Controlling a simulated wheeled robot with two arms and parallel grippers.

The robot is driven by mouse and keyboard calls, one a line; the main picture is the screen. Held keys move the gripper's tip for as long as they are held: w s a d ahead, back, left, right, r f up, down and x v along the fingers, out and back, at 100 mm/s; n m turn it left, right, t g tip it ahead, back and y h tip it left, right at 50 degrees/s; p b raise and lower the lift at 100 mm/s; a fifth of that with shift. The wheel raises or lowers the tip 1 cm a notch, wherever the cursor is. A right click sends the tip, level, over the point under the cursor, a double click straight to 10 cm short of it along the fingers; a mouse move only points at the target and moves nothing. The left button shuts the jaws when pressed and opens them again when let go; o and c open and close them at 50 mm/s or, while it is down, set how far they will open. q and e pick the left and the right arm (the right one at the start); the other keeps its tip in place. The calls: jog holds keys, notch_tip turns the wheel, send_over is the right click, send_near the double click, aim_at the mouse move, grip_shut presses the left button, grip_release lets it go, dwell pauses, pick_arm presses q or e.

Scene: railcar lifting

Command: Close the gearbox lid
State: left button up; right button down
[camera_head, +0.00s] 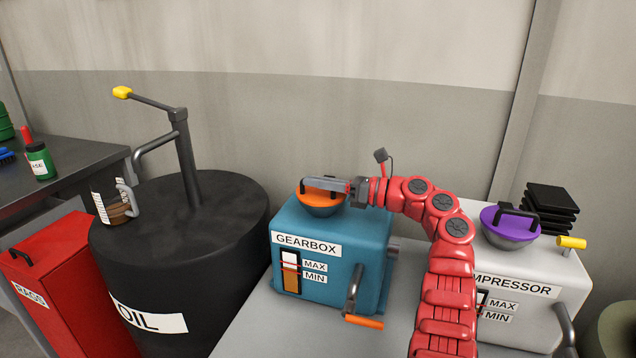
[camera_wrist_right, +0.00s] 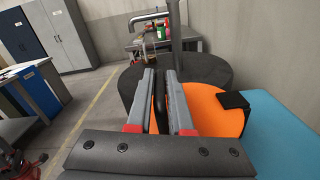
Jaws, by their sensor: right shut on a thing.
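The teal gearbox (camera_head: 305,264) stands on a grey surface, with a MAX/MIN sight glass on its front. Its round orange lid (camera_head: 308,200) lies over the grey filler bowl (camera_head: 318,211) on top and looks about level; whether it is fully seated I cannot tell. My right gripper (camera_head: 322,185) reaches in from the right and is shut on the lid's black handle. In the right wrist view the fingers (camera_wrist_right: 164,100) flank the dark handle (camera_wrist_right: 159,104) above the orange lid (camera_wrist_right: 215,112). A black block sits at the lid's edge there. My left gripper is out of view.
The white compressor (camera_head: 545,290) with a purple lid (camera_head: 518,218) stands right of my right arm. A black oil drum (camera_head: 180,250) with a pump and a jug (camera_head: 118,207) stands left. The orange-handled tap (camera_head: 363,321) juts from the gearbox front. The wall is behind.

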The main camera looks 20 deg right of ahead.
jog(key=c, duration=0.9)
grip_release()
jog(key=shift+f, duration=0.15)
jog(key=v, duration=0.7)
jog(key=shift+s+d, duration=0.15)
jog(key=shift+s, duration=0.05)
